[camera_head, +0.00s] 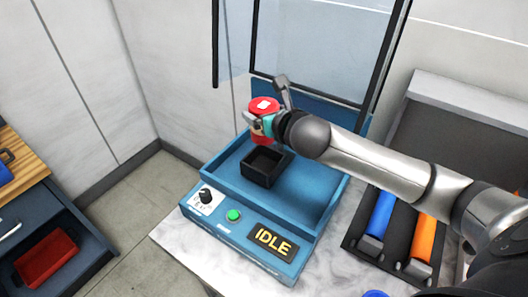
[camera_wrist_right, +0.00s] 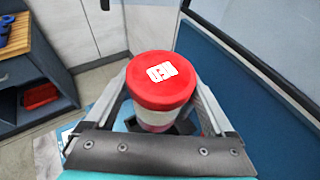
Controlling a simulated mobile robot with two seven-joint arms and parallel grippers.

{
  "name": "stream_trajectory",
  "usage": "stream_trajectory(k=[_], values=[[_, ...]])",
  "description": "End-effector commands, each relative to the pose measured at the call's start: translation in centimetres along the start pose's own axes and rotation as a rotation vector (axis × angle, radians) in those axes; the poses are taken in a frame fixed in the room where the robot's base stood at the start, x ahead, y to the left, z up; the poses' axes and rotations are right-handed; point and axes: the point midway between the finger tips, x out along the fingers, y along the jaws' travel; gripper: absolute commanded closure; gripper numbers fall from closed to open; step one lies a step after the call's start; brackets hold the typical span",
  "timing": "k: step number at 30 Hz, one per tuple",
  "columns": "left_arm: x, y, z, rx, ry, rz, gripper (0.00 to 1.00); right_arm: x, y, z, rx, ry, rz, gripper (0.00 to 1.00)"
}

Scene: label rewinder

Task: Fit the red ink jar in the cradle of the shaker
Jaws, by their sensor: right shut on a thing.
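The red ink jar (camera_head: 264,106) has a red lid with a white label. My right gripper (camera_head: 266,124) is shut on it and holds it upright, above and behind the black cradle as seen in the head view. In the right wrist view the jar (camera_wrist_right: 161,80) sits between the two fingers of the gripper (camera_wrist_right: 160,118). The cradle (camera_head: 268,181) is a small square black holder, open at the top and empty, inside the blue shaker (camera_head: 305,200). The jar's base is partly hidden by the gripper. My left gripper is not in view.
The shaker's clear hood (camera_head: 310,40) stands raised behind. Its front has a knob (camera_head: 205,194), a green button (camera_head: 234,215) and an IDLE display (camera_head: 272,241). A black tray (camera_head: 352,237) with blue and orange rolls is at right. A dark cabinet (camera_head: 75,235) stands at left.

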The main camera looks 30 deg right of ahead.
Motion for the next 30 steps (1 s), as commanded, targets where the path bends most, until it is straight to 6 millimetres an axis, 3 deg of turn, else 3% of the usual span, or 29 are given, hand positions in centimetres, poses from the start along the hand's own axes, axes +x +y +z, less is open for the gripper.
stream_trajectory(k=[3,9,16,23,30], values=[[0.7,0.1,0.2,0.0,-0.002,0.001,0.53,1.3,0.1,-3.1,0.004,0.001,0.0,1.0],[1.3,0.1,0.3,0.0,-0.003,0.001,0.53,2.6,0.0,-6.1,0.002,-0.004,0.0,1.0],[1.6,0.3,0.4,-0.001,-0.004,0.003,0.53,3.2,0.0,-7.4,0.001,-0.005,0.0,1.0],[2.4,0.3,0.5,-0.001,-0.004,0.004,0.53,4.4,0.1,-10.5,0.003,-0.003,0.0,1.0],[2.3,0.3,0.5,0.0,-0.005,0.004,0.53,4.5,0.0,-10.5,-0.001,-0.006,0.001,1.0]])
